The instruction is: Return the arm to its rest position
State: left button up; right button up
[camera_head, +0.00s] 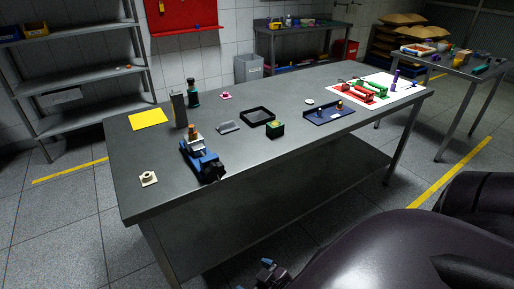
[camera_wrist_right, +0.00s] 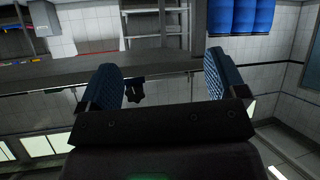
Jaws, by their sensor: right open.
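The grippers are the task's own things here. My right gripper (camera_wrist_right: 162,82) fills the middle of the right wrist view, its two blue-padded fingers spread wide apart with nothing held between them. In the head view a small blue and dark gripper part (camera_head: 268,273) shows at the bottom edge, below the table front and apart from the table. My dark arm link covers the lower right corner. My left gripper is not in view.
The grey workbench (camera_head: 290,155) fills the centre, bearing a blue device (camera_head: 203,160) near its front edge, a black tray (camera_head: 257,116), a green-topped box (camera_head: 275,129) and a dark blue fixture (camera_head: 329,114). A second table (camera_head: 459,68) stands back right. Floor before the bench looks free.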

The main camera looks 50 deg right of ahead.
jog(key=shift+s+f, duration=0.15)
jog(key=shift+s, duration=0.1)
